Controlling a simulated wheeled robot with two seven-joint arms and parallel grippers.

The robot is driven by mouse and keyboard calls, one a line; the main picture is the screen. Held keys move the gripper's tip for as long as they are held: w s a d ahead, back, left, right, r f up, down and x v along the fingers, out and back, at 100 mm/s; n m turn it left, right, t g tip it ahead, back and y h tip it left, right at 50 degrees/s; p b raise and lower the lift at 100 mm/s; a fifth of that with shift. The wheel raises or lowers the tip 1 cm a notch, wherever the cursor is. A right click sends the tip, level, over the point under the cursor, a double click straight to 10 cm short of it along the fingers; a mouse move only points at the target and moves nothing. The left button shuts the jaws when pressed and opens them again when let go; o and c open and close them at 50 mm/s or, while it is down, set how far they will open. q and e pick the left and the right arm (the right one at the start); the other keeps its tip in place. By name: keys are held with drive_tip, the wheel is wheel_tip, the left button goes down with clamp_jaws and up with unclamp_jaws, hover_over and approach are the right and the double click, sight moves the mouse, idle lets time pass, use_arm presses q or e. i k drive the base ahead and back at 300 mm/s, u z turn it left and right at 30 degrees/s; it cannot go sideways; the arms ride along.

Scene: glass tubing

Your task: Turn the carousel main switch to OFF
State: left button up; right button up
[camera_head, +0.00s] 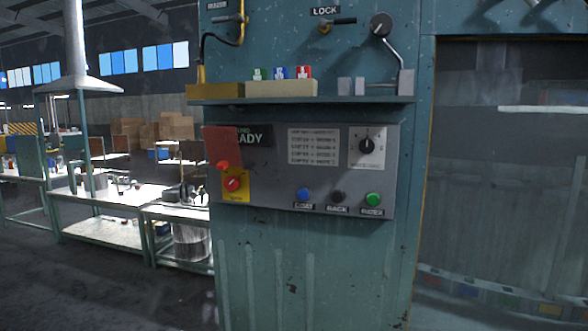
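A grey control panel (270,185) is fixed to the teal machine cabinet. At its lower left is a red rotary switch (232,183) on a yellow plate (236,197). A label under the switch is too small to read. A red rectangular cover or tag (221,145) hangs just above the switch and partly covers a dark sign ending in "ADY". A small red-orange round piece (222,166) sits at the lower edge of the red cover, close to the switch. Neither of my grippers is in view.
A black selector knob (366,146) and blue (303,195), black (338,197) and green (373,199) buttons share the panel. A shelf (350,100) juts out above. A lever (393,52) hangs above the shelf. Workbenches (105,197) stand at left.

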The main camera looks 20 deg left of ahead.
sight(232, 183)
drive_tip(key=z, duration=1.95)
drive_tip(key=k, duration=0.85)
drive_tip(key=u, duration=1.25)
drive_tip(key=i, duration=0.5)
drive_tip(key=u, duration=0.05)
